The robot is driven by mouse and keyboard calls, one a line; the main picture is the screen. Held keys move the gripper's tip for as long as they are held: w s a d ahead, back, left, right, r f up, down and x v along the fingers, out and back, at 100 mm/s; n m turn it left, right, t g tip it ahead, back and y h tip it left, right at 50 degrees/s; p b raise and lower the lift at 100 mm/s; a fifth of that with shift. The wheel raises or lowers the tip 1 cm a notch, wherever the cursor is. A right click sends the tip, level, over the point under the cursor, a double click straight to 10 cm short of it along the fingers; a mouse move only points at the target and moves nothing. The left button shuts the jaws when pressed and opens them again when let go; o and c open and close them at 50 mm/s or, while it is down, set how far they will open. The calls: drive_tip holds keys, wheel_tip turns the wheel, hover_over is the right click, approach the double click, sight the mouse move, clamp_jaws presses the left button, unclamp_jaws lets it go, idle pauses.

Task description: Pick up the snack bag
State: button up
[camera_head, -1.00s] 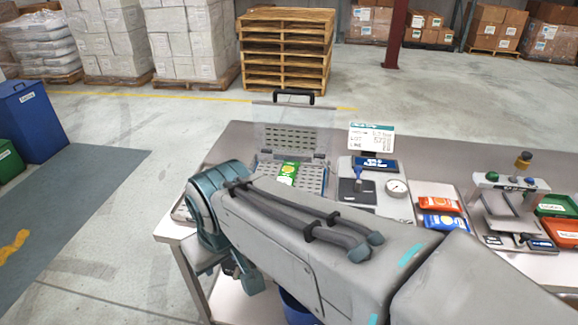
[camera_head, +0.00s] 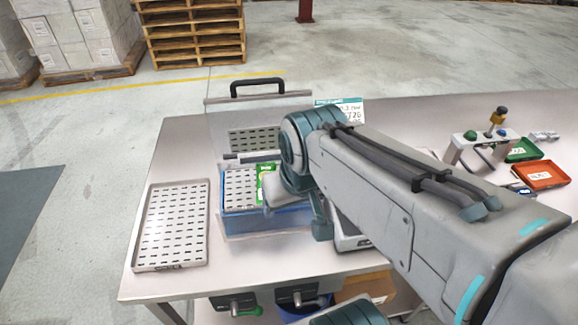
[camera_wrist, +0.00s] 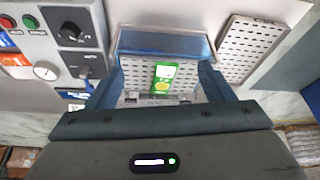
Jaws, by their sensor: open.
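The snack bag (camera_head: 265,184) is a small green packet with a yellow patch. It lies on a slotted metal plate inside the vacuum-sealer-like box (camera_head: 248,221) with a blue front and raised clear lid. In the head view my gripper (camera_head: 298,205) is over the box's right side and hides part of the bag. The fingers are open and appear apart from the bag, with nothing held.
The lid's black handle (camera_head: 270,85) stands up behind the box. An empty slotted tray (camera_head: 168,232) lies to the left. Red and green trays (camera_head: 541,174) stand at the right.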

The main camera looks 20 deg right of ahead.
drive_tip(key=w+a+f+m+h+b, duration=0.1)
drive_tip(key=w+f+m+b, duration=0.2)
drive_tip(key=w+b, duration=0.85)
drive_tip(key=w+p+x, duration=0.1)
drive_tip(key=x, duration=0.3)
drive_tip(key=p+x, duration=0.1)
drive_tip(key=x, duration=0.4)
drive_tip(key=w+r+p+x, duration=0.1)
drive_tip(key=x, duration=0.4)
drive_tip(key=shift+w+f+p, duration=0.15)
drive_tip(key=shift+w+p, duration=0.25)
drive_tip(key=shift+t, duration=0.3)
drive_tip(key=c, duration=1.1)
